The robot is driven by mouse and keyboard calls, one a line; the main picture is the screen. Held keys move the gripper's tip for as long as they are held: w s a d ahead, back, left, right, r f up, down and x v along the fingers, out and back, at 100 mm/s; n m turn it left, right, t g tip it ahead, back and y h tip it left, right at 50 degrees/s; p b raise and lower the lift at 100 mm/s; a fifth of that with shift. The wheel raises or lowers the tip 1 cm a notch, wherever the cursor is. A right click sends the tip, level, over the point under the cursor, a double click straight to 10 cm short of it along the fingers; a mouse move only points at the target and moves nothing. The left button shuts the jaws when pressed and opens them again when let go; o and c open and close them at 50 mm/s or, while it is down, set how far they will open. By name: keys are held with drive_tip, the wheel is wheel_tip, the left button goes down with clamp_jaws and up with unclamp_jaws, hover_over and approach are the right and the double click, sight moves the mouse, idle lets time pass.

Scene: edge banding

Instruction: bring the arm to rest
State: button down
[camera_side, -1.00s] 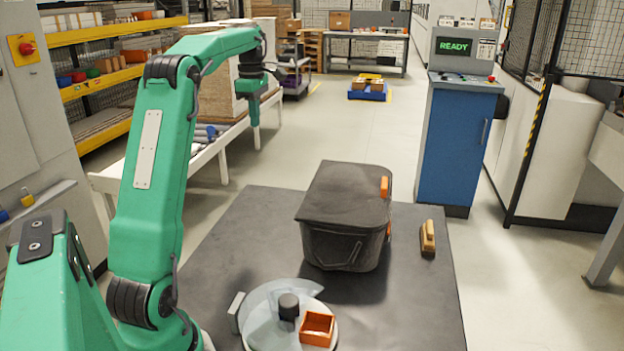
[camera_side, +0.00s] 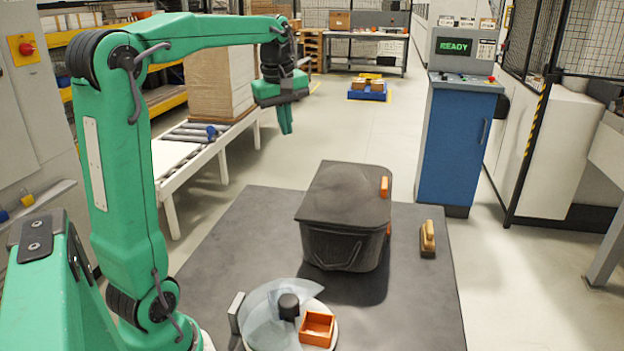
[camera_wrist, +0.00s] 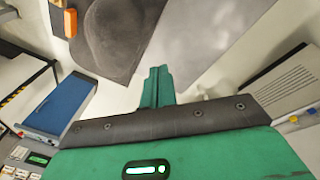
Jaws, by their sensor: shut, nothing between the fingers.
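My gripper (camera_side: 287,131) hangs from my green arm in the side view, fingers pointing down and together, with nothing between them. It is in the air, above and behind the dark work table (camera_side: 235,235). In the wrist view, my gripper (camera_wrist: 158,70) shows its green fingers closed side by side, with a corner of the table beyond them.
A closed black bin (camera_side: 345,215) with orange latches stands on the table. A wooden-handled brush (camera_side: 427,238) lies to its right. A round turntable with an orange tray (camera_side: 317,329) is at the front. A blue console (camera_side: 455,145) reading READY stands behind right.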

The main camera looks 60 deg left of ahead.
drive_tip(key=s+d+f+m+t, duration=0.1)
drive_tip(key=s+d+f+m, duration=0.2)
drive_tip(key=s+d+m, duration=0.1)
drive_tip(key=s+d+f+m+t, duration=0.1)
drive_tip(key=s+d+f+m, duration=0.2)
drive_tip(key=s+d+m, duration=0.2)
drive_tip(key=s+d+f+m+t+h, duration=0.1)
drive_tip(key=s+d+f+m, duration=0.2)
drive_tip(key=s+d+m, duration=0.2)
drive_tip(key=shift+d+m+t, duration=0.4)
drive_tip(key=shift+d+m, duration=1.2)
drive_tip(key=shift+d, duration=1.6)
